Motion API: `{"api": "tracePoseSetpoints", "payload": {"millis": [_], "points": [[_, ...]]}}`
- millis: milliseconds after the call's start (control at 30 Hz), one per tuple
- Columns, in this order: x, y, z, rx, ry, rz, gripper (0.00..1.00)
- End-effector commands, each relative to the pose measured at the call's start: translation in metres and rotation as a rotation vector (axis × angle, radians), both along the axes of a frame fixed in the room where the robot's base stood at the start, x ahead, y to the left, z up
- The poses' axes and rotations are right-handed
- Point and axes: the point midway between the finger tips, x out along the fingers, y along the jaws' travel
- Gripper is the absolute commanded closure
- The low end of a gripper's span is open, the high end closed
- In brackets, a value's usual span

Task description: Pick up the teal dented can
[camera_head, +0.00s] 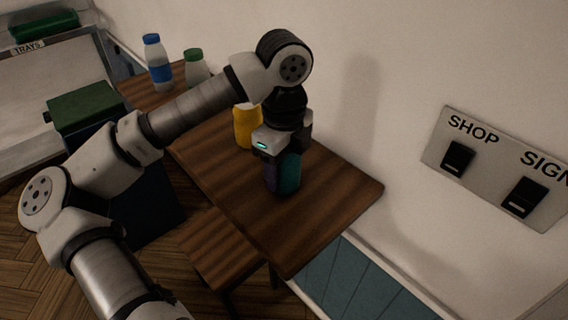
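The teal can (291,174) stands on the brown wooden table, directly under my gripper. Only its right part shows clearly; a dark shape, perhaps a finger, covers its left side, and the gripper body hides its top. I cannot make out the dent. My gripper (282,165) points down at the can, with its fingers low around or beside it. The view does not show whether the fingers touch the can or how far apart they are.
A yellow item (246,127) stands close behind my gripper. A blue-capped bottle (158,64) and a green-capped bottle (196,68) stand at the table's far end. The table's near right part (325,205) is clear. A wall with a switch panel (488,172) lies to the right.

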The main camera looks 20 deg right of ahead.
Motion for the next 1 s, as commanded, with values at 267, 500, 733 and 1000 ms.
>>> {"api": "tracePoseSetpoints", "payload": {"millis": [267,500,733,1000], "points": [[0.0,0.0,0.0,0.0,0.0,0.0,0.64],[0.001,0.0,0.009,0.001,-0.002,0.001,0.64],[0.001,0.0,0.046,0.001,-0.005,0.001,0.64],[0.0,0.0,0.09,0.002,-0.003,0.001,0.64]]}}
